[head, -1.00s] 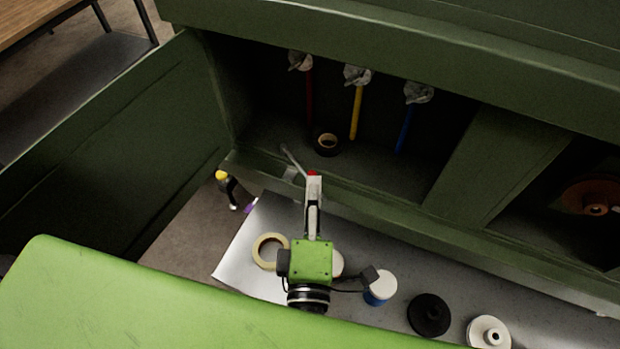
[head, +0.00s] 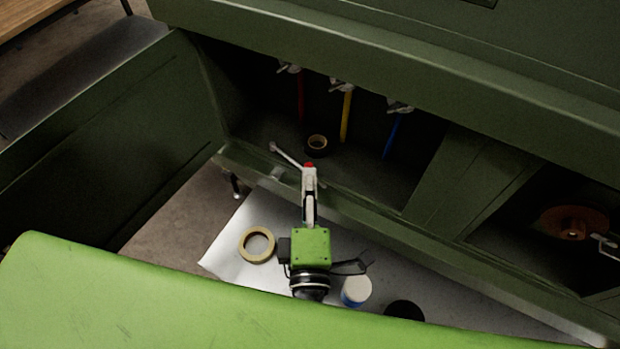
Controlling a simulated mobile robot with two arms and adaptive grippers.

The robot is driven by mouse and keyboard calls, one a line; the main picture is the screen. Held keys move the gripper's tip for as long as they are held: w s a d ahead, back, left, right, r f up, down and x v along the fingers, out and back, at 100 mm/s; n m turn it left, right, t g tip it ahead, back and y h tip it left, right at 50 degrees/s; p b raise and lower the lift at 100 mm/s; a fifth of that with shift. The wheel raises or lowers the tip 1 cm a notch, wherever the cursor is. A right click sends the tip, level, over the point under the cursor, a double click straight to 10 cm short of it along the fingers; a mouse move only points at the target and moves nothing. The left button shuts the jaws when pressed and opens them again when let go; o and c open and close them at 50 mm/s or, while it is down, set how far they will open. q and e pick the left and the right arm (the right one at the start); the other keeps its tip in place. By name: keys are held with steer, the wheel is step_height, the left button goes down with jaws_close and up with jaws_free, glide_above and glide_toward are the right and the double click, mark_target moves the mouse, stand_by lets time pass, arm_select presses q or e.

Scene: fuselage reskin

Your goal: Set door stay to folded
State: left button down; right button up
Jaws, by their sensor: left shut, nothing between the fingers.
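A thin light-grey bar, which looks like the door stay (head: 286,154), lies at the front of the left cabinet compartment. Its round end points up and left, and its other end passes behind my gripper. The open green cabinet door (head: 110,150) stands at the left. My left gripper (head: 309,169) is shut and empty, with a red spot at its tip. Its tip overlaps the bar in the picture, and I cannot tell whether they touch.
A dark tape roll (head: 316,144) sits inside the compartment, below hanging red, yellow and blue strips. A cream tape roll (head: 257,244) and a white-topped blue pot (head: 356,291) are on the pale surface below. A brown reel (head: 573,224) is in the right compartment.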

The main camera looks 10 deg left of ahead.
arm_select(q)
steer(key=v, duration=0.7)
steer(key=shift+s, duration=0.3)
arm_select(e)
steer(key=shift+d, duration=0.35)
